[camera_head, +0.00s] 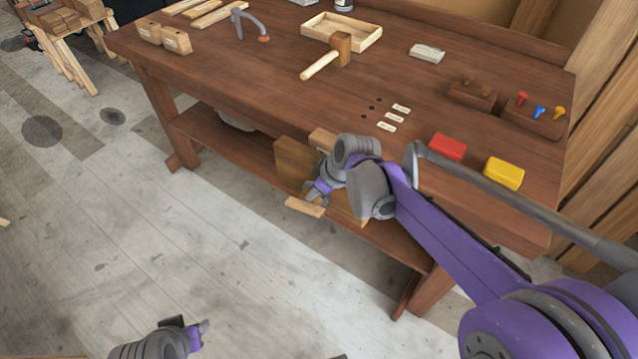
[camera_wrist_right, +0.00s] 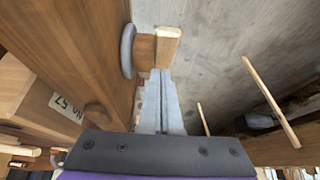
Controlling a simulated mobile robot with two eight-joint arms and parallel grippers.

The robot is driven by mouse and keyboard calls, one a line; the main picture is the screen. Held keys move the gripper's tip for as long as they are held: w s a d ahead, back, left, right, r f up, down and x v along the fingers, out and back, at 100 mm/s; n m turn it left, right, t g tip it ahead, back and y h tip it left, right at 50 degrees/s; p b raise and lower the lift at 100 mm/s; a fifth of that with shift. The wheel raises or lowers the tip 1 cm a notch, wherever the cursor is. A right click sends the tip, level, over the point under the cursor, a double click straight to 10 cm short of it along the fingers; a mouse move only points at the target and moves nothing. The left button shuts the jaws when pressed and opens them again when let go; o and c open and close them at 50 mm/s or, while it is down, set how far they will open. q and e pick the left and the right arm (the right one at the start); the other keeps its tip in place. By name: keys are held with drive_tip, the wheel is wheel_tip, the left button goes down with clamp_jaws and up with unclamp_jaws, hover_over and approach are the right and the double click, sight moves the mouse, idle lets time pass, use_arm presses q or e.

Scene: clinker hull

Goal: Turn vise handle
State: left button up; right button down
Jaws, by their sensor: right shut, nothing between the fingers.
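The vise's brown wooden jaw (camera_head: 297,160) is on the front of the workbench, partly hidden by my right arm. A pale wooden bar, the vise handle (camera_head: 305,207), shows just below my right gripper (camera_head: 319,194). In the right wrist view the handle (camera_wrist_right: 167,47) crosses a brown hub beside a grey ring (camera_wrist_right: 127,50). My right gripper (camera_wrist_right: 160,75) is shut and empty, its tips at the handle's near end; whether they touch I cannot tell. My left gripper (camera_head: 201,334) is low at the bottom edge, away from the bench; its jaw opening is unclear.
The workbench (camera_head: 250,75) carries a mallet (camera_head: 335,57), a wooden tray (camera_head: 312,24), a red block (camera_head: 447,147), a yellow block (camera_head: 503,173) and a rack of coloured pegs (camera_head: 535,115). A lower shelf (camera_head: 225,135) runs under it. The floor in front is clear.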

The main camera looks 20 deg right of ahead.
sight(321, 210)
drive_tip(key=shift+s+d+f, duration=0.2)
drive_tip(key=shift+f, duration=0.45)
drive_tip(key=shift+s+d+f, duration=0.15)
drive_tip(key=shift+s+f, duration=0.05)
drive_tip(key=shift+f, duration=0.45)
drive_tip(key=shift+s+d+f+t+y+b, duration=0.25)
drive_tip(key=shift+s+f+t+y+b, duration=0.15)
drive_tip(key=shift+f+t+b, duration=0.3)
drive_tip(key=shift+s+d+f+t+y+b, duration=0.1)
drive_tip(key=shift+s+f+t+y+b, duration=0.1)
drive_tip(key=shift+f+t+y+b, duration=0.15)
drive_tip(key=shift+s+f, duration=0.1)
drive_tip(key=shift+f, duration=0.05)
